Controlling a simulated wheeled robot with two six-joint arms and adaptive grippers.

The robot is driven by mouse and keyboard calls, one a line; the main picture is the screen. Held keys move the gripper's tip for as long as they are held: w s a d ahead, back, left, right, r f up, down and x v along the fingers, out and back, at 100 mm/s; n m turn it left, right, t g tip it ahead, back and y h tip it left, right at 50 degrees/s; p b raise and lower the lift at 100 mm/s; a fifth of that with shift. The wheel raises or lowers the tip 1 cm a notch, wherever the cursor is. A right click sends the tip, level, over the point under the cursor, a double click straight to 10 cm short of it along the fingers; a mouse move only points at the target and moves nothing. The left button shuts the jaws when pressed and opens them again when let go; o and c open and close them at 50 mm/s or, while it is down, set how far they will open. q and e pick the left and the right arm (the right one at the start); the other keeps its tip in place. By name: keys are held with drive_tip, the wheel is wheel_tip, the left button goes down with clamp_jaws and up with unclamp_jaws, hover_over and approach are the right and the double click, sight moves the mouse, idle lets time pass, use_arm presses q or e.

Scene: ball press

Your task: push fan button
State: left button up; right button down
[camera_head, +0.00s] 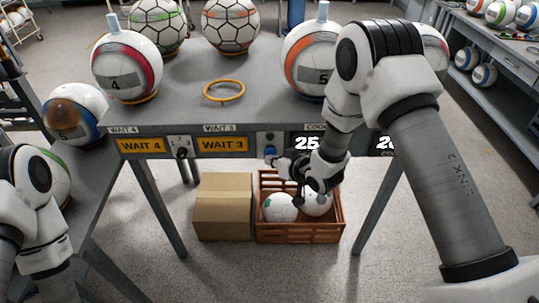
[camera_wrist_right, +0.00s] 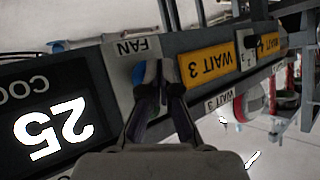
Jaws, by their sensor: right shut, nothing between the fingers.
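The fan button (camera_head: 269,137) is a small blue knob on the table's front panel, left of the lit "25" display. In the right wrist view the blue button (camera_wrist_right: 140,72) shows below the upside-down FAN label (camera_wrist_right: 132,46), partly hidden by my fingers. My right gripper (camera_head: 271,160) is shut and empty, close in front of the panel and a little below the button in the head view. In the wrist view its fingertips (camera_wrist_right: 160,68) overlap the button's edge; I cannot tell whether they touch it. My left arm shows at the lower left, but its gripper is out of view.
The table (camera_head: 190,105) carries several balls and a yellow ring (camera_head: 224,91). A switch (camera_head: 180,147) sits between the WAIT 4 and WAIT 3 signs. Below stand a cardboard box (camera_head: 222,207) and a brown crate (camera_head: 300,235) holding balls.

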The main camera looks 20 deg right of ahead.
drive_tip(key=s+a, duration=0.1)
drive_tip(key=s, duration=0.4)
drive_tip(key=shift+s+a, duration=0.35)
drive_tip(key=shift+s, duration=0.05)
idle(1.9)
